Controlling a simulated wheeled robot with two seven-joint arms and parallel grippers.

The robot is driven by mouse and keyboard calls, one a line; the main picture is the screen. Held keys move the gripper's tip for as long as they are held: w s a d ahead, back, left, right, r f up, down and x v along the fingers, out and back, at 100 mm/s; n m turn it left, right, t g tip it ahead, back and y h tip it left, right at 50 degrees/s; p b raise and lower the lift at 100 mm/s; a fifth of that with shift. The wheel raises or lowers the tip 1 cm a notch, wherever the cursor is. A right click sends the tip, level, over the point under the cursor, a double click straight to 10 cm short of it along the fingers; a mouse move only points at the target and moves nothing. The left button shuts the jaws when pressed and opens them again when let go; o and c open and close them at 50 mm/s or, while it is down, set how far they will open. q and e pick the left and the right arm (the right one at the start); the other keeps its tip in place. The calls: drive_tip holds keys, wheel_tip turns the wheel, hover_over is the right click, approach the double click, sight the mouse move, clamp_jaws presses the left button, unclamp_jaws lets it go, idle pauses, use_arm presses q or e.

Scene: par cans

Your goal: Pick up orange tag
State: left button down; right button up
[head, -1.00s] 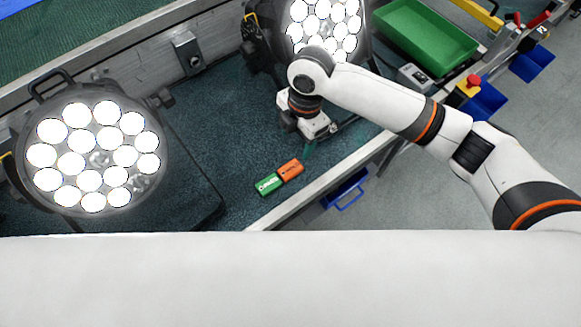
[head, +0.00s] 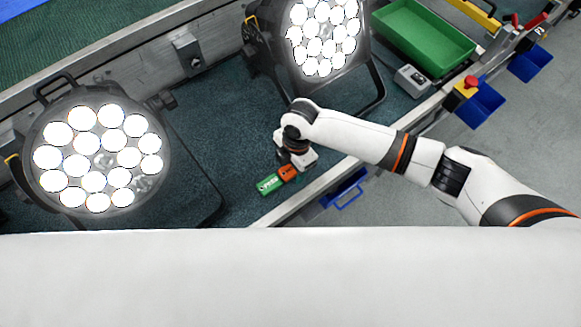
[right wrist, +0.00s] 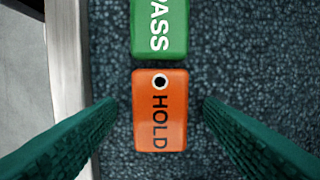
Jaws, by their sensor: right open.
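The orange tag (right wrist: 160,118), marked HOLD with a small round hole, lies on the dark speckled mat. In the head view the orange tag (head: 287,171) is partly hidden by my right gripper. The green tag (right wrist: 159,27), marked PASS, lies end to end with it; it also shows in the head view (head: 269,184). My right gripper (right wrist: 160,112) is open and above the orange tag, with one green finger on each side of it and a gap to both. My left gripper is not in view.
Two lit par cans stand on the bench, one at left (head: 95,155) and one at the top (head: 322,38). A green tray (head: 425,38) is at the upper right. The metal bench edge (head: 310,192) runs close beside the tags.

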drive_tip(key=c, duration=1.1)
